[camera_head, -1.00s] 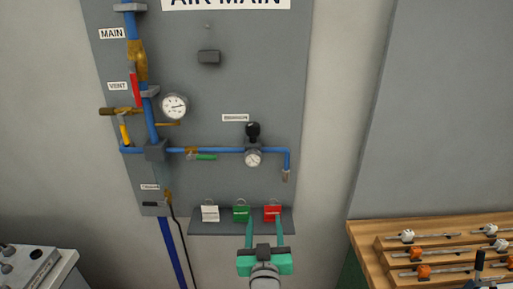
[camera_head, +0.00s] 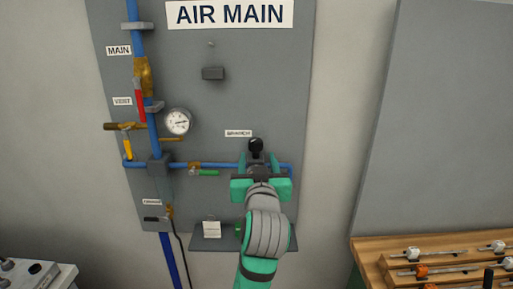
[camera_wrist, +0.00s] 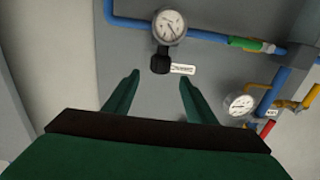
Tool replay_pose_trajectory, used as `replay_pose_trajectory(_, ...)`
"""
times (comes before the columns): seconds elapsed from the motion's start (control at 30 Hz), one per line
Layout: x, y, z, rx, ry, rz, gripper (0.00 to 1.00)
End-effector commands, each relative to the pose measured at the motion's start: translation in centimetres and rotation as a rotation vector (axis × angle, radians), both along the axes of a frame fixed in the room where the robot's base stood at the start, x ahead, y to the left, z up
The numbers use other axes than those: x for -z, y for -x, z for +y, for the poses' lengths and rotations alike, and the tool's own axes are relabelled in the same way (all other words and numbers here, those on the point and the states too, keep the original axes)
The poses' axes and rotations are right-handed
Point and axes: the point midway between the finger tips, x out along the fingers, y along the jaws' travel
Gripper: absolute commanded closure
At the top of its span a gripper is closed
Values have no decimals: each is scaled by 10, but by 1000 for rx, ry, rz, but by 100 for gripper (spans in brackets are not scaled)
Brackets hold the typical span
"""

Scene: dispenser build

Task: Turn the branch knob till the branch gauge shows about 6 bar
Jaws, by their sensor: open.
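The black branch knob (camera_head: 256,145) stands upright above the branch gauge, just below the BRANCH label (camera_head: 238,133). In the wrist view the black knob (camera_wrist: 160,62) appears under the white-faced branch gauge (camera_wrist: 169,26), as that picture is turned over. Its needle shows, but the figures are too small to read. My gripper (camera_head: 258,160) is raised in front of the branch line, covering the gauge in the head view. In the wrist view my gripper (camera_wrist: 159,82) is open and empty. The knob lies in line with the gap, just beyond the fingertips.
A blue branch pipe (camera_head: 222,165) with a green-handled valve (camera_head: 206,173) runs left of my gripper. The main gauge (camera_head: 178,122) and red MAIN handle (camera_head: 139,105) are further left. A white tag (camera_head: 211,229) hangs below on the shelf. A wooden rack (camera_head: 366,250) stands right.

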Motion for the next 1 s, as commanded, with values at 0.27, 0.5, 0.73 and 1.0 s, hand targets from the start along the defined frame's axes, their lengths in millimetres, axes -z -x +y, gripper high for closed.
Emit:
replay_pose_trajectory(0.27,1,-50,4,-2,-1,2,49)
replay_pose_trajectory(0.5,0,-79,5,-2,-1,1,49)
replay_pose_trajectory(0.73,0,-86,9,-5,0,-1,49)
replay_pose_trajectory(1.0,0,-86,4,1,0,-1,68)
